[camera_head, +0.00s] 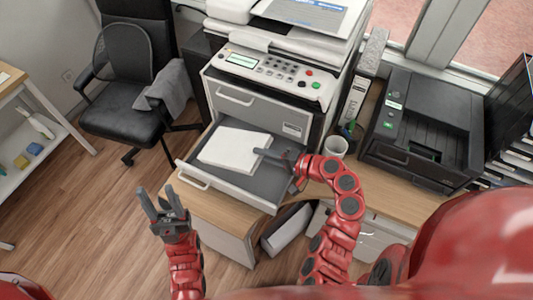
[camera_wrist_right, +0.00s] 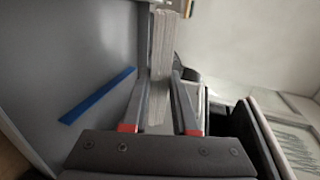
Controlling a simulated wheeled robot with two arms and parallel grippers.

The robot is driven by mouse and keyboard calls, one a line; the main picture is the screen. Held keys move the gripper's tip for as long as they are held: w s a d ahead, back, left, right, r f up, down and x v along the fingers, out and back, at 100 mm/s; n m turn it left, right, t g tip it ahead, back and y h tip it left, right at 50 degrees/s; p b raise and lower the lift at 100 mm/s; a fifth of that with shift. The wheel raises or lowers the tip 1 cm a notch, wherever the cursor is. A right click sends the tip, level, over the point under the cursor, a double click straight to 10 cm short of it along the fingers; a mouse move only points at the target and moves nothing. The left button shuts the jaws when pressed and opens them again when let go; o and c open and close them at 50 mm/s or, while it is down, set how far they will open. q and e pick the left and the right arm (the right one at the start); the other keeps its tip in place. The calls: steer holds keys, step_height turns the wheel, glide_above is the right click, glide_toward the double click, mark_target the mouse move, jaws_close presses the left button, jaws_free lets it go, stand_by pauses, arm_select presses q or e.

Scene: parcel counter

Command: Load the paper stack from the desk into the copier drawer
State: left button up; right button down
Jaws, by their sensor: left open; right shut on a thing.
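The white paper stack (camera_head: 232,148) is within the outline of the pulled-out copier drawer (camera_head: 197,178), towards its left and back. I cannot tell whether it rests fully on the drawer floor. My right gripper (camera_head: 262,153) is shut on the stack's right edge. In the right wrist view the layered stack edge (camera_wrist_right: 161,60) stands between the two fingers of the right gripper (camera_wrist_right: 159,75). My left gripper (camera_head: 160,204) is open and empty, in front of and left of the drawer. The copier (camera_head: 262,105) stands behind the drawer.
A blue strip (camera_wrist_right: 97,95) lies on the grey drawer floor in the right wrist view. A white cup (camera_head: 335,147) and a black printer (camera_head: 425,130) stand to the right. An office chair (camera_head: 135,85) is at the left. The wooden floor before it is clear.

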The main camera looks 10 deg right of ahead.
steer(key=shift+w+a+f+b, duration=0.1)
steer(key=shift+a+f+b, duration=0.25)
steer(key=shift+f, duration=0.3)
steer(key=shift+w+a+f+b, duration=0.3)
steer(key=shift+f+b, duration=0.5)
steer(key=shift+f, duration=0.25)
steer(key=shift+w+a+f+b, duration=0.25)
steer(key=shift+f+b, duration=0.5)
steer(key=shift+f, duration=0.3)
steer(key=shift+w+a+f+b, duration=0.2)
steer(key=shift+a+f+b, duration=0.1)
steer(key=shift+f+b, duration=0.65)
steer(key=shift+f, duration=0.15)
steer(key=c, duration=0.6)
jaws_free()
steer(key=shift+v, duration=3.5)
